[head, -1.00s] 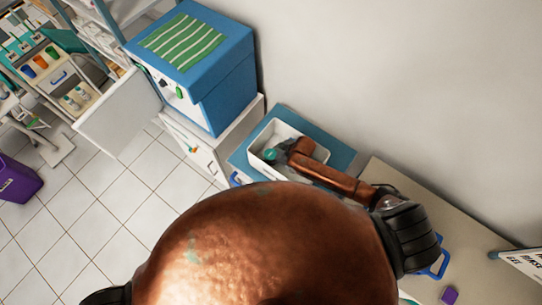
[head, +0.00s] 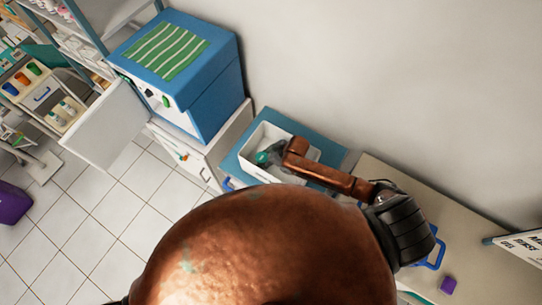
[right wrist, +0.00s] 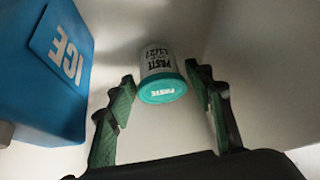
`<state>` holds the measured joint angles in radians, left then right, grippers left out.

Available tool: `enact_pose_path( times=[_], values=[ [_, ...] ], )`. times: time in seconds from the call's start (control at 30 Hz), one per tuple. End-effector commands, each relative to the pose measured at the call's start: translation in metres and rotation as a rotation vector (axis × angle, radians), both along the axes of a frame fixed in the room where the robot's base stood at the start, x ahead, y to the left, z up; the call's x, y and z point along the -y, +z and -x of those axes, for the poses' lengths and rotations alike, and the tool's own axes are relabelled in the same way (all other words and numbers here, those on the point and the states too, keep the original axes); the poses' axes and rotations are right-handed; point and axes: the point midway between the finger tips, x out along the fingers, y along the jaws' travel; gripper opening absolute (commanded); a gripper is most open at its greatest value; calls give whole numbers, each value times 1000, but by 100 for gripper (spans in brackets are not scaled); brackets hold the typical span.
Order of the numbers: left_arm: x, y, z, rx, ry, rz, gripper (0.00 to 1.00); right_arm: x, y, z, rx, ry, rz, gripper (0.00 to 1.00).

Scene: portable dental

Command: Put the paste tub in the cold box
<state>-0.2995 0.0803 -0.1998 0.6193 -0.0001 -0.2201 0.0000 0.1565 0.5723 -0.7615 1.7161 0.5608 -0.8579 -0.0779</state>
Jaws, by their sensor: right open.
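The paste tub (right wrist: 160,62) is white with dark lettering and a teal lid, which faces the camera in the right wrist view. My right gripper (right wrist: 161,78) is open, with one finger on each side of the tub and a visible gap at both sides. In the head view the teal lid (head: 262,157) shows at the gripper (head: 275,152), inside a white-walled open box with a blue rim, seemingly the cold box (head: 240,163). Whether the tub rests on its floor is hard to tell. My left gripper is not in view.
A blue block marked ICE (right wrist: 55,65) stands left of the tub in the right wrist view. A blue box with a green striped cloth (head: 215,85) stands on a white cabinet (head: 190,160). A pale bench (head: 385,170) lies right of the open box.

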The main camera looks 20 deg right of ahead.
Motion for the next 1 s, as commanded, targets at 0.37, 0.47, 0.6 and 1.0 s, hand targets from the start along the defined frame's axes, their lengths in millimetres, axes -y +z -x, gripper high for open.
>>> enact_pose_path(
  times=[0.37, 0.47, 0.6, 1.0],
  values=[
    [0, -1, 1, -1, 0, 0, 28, 31, 64, 29, 0, 2, 1, 48],
    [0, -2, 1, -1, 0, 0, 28, 36, 75, 33, 0, 0, 0, 48],
    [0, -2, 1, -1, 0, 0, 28, 39, 82, 37, -2, 0, 0, 48],
    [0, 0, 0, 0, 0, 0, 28, 39, 85, 37, -2, 0, 0, 48]
  ],
)
